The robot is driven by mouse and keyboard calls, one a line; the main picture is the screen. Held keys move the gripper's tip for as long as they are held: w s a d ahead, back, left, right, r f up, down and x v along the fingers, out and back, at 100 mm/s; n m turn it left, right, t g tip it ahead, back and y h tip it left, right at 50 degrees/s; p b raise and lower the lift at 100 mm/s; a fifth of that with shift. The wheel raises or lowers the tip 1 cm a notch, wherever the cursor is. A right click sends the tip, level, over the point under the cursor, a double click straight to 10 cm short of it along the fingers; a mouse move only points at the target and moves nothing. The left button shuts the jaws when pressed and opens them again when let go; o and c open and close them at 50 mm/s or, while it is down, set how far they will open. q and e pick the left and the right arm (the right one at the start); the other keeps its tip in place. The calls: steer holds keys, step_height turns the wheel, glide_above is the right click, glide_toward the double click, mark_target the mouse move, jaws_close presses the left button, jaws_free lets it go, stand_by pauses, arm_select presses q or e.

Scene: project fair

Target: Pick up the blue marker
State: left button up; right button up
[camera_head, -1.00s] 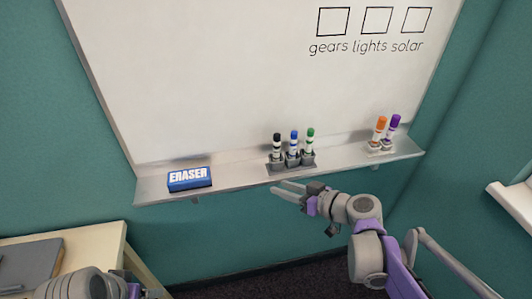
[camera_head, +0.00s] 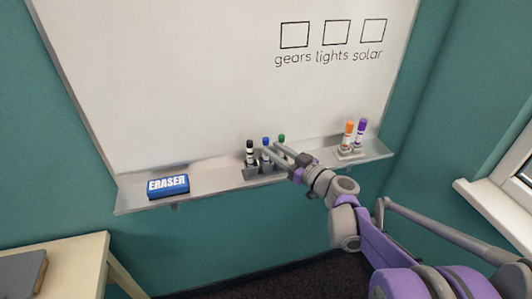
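The blue marker (camera_head: 265,142) stands upright, cap up, in a small holder on the whiteboard tray, between a black marker (camera_head: 249,147) and a green marker (camera_head: 282,140). My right gripper (camera_head: 270,149) is at the holder with its two fingers apart, pointing left toward the blue marker. The fingers cover part of the blue and green markers. I cannot tell whether a finger touches the blue marker. My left gripper is out of view.
The tray (camera_head: 218,178) runs along the bottom of the whiteboard (camera_head: 180,80). A blue eraser (camera_head: 168,186) lies on its left. Orange (camera_head: 348,132) and purple (camera_head: 360,129) markers stand in another holder at right. A table (camera_head: 82,268) is at lower left.

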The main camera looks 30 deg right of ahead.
mark_target(268, 146)
steer(key=x, duration=0.4)
steer(key=shift+w, duration=0.2)
steer(key=shift+s, duration=0.1)
jaws_close()
